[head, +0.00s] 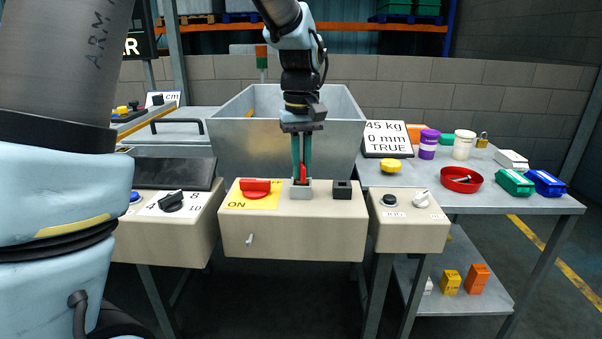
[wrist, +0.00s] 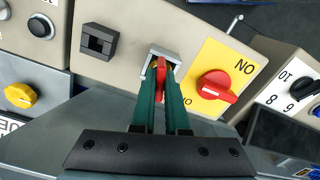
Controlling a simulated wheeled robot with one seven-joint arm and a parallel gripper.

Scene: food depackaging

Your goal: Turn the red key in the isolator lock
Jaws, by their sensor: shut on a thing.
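The red key (head: 302,174) stands in the grey isolator lock (head: 301,190) on top of the beige middle box (head: 290,215). The key (wrist: 161,72) and the lock (wrist: 158,56) also show in the wrist view. My gripper (head: 301,168) points down, with its green fingers shut on the key. In the wrist view my gripper (wrist: 163,100) has a finger on each side of the key, which partly hides it. The key's lower end is hidden in the lock.
A red rotary switch (head: 255,187) on a yellow ON plate sits left of the lock, and a black square socket (head: 342,189) sits right. A grey bin (head: 240,130) stands behind. The right table holds a red bowl (head: 461,180) and several packages.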

